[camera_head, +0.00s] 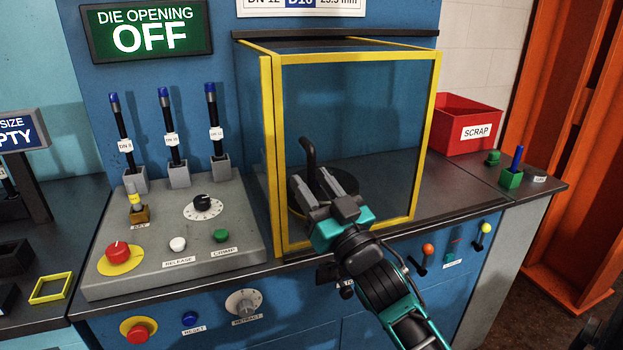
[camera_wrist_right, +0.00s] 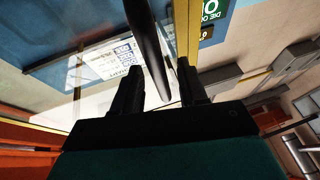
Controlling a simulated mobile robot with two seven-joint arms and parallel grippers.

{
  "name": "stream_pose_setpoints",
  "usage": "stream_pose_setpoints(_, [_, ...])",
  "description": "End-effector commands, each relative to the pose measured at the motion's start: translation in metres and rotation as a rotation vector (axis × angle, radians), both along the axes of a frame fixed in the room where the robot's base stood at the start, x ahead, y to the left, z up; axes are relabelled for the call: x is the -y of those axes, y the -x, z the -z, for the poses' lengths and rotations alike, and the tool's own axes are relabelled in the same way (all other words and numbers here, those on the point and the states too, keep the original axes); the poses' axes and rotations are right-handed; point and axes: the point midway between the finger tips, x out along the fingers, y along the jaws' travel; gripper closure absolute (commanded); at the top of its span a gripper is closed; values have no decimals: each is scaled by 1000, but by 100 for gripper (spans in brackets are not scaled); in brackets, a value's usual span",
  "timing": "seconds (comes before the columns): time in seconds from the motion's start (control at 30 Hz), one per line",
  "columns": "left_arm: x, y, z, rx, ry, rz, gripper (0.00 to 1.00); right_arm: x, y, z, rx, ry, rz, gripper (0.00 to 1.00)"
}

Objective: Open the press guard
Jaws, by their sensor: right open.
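The press guard (camera_head: 345,110) is a clear box with a yellow frame on the blue press, and its front looks closed. A dark, bent bar, apparently its handle (camera_head: 308,152), stands at the front, low and left of centre. My right gripper (camera_head: 325,176) is in front of the guard, its jaws open at the bar. In the right wrist view, the dark bar (camera_wrist_right: 148,40) passes between the two fingers (camera_wrist_right: 157,72), with a gap visible on each side. Contact cannot be told. The gripper hides the bar's lower part. My left gripper is not in view.
A red scrap bin (camera_head: 466,125) and a green holder (camera_head: 511,178) are to the right. Levers (camera_head: 427,250) project from the press front near my right arm.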

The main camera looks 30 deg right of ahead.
Motion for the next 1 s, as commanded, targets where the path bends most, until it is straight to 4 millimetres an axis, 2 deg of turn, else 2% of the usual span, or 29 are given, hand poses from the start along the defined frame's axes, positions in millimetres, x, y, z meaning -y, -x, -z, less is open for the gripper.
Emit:
stream_pose_setpoints(0.13, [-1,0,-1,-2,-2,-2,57,0,-8,-3,0,1,0,58])
stream_pose_setpoints(0.43, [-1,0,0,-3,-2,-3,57,1,-9,-4,-1,1,0,59])
stream_pose_setpoints(0.87, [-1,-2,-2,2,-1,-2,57,0,-8,-4,0,1,0,100])
stream_pose_setpoints(1.0, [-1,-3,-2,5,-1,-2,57,0,-8,-4,0,1,0,100])
